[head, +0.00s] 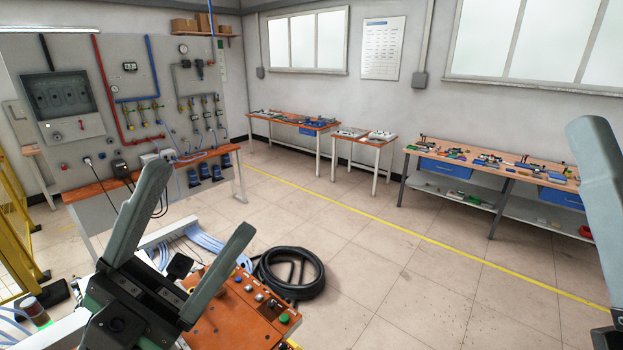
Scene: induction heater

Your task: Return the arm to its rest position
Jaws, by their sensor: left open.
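My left gripper (203,199) is in the lower left of the head view, pointing up and to the right. Its two grey-green fingers are spread wide, with nothing between them. Behind and below it is an orange control panel (238,318) with several buttons, one of them green; the gripper hides part of this panel. At the right edge, a grey-green part of my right gripper (604,185) shows, cut off by the frame. Only one finger-like piece of it is visible, so its opening cannot be seen.
A coiled black hose (290,284) lies beside the orange panel. A wall panel with pipes and gauges (150,75) stands at left, near a yellow guard fence (15,225). Workbenches (497,160) line the back. The tiled floor (420,275) in the middle is clear.

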